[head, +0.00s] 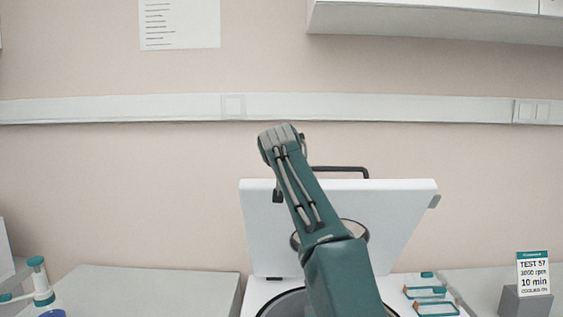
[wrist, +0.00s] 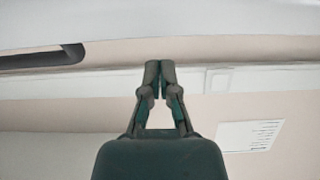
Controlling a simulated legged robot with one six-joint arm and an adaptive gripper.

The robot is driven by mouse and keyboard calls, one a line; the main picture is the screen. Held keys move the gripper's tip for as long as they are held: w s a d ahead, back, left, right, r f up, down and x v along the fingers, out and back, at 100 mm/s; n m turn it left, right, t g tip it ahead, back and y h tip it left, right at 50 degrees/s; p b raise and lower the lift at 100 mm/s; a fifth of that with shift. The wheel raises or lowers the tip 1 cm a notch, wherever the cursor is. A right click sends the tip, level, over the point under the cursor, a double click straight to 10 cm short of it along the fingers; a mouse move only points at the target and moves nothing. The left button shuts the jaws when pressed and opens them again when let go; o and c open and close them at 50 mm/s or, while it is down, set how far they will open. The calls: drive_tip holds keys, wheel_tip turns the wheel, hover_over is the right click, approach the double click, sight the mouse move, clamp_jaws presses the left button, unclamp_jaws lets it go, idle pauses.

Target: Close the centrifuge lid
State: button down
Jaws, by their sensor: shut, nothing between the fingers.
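The centrifuge lid (head: 400,215) is a white panel standing raised and open in the head view, leaning slightly back. A dark handle (head: 342,169) rises from its top edge; it also shows at the upper left of the wrist view (wrist: 42,56). The centrifuge body (head: 262,290) is below, with a dark round bowl rim partly hidden by my arm. My gripper (wrist: 160,76) is shut and empty in the wrist view, with the handle off to its left. In the head view my arm hides most of the gripper, left of the handle.
A sign (head: 534,273) stands at right. A wall rail (head: 400,108) runs behind, and a cabinet (head: 430,18) hangs at upper right.

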drive_tip(key=shift+w+a+f, duration=0.2)
drive_tip(key=shift+w, duration=0.2)
drive_tip(key=shift+s+d+f, duration=0.15)
drive_tip(key=shift+s+d, duration=0.1)
drive_tip(key=shift+s, duration=0.25)
drive_tip(key=shift+s+a+f, duration=0.15)
drive_tip(key=shift+s+f, duration=0.5)
drive_tip(key=shift+s, duration=0.35)
drive_tip(key=shift+s+f, duration=0.2)
drive_tip(key=shift+s, duration=0.05)
drive_tip(key=shift+f, duration=0.1)
